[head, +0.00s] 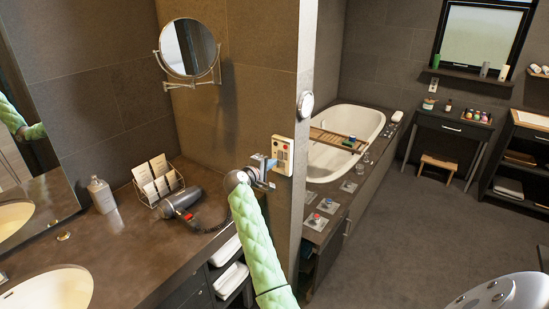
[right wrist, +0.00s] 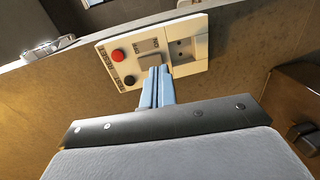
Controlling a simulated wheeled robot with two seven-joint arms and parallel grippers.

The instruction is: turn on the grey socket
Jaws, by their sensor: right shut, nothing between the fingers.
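A cream wall panel (head: 282,151) is mounted on the brown tiled wall beside the vanity. In the right wrist view the panel (right wrist: 196,66) carries a red button (right wrist: 118,55), a dark button (right wrist: 130,81), a grey rocker-like part (right wrist: 150,62) and a grey socket (right wrist: 181,50) with holes. My right gripper (head: 270,164) is in front of the panel, shut and empty. In the right wrist view its blue fingertips (right wrist: 157,72) overlap the lower edge of the grey rocker-like part, left of the socket. I cannot tell whether they touch it. My left gripper is not in view.
A wall corner separates the bathtub (head: 345,125) on the right.

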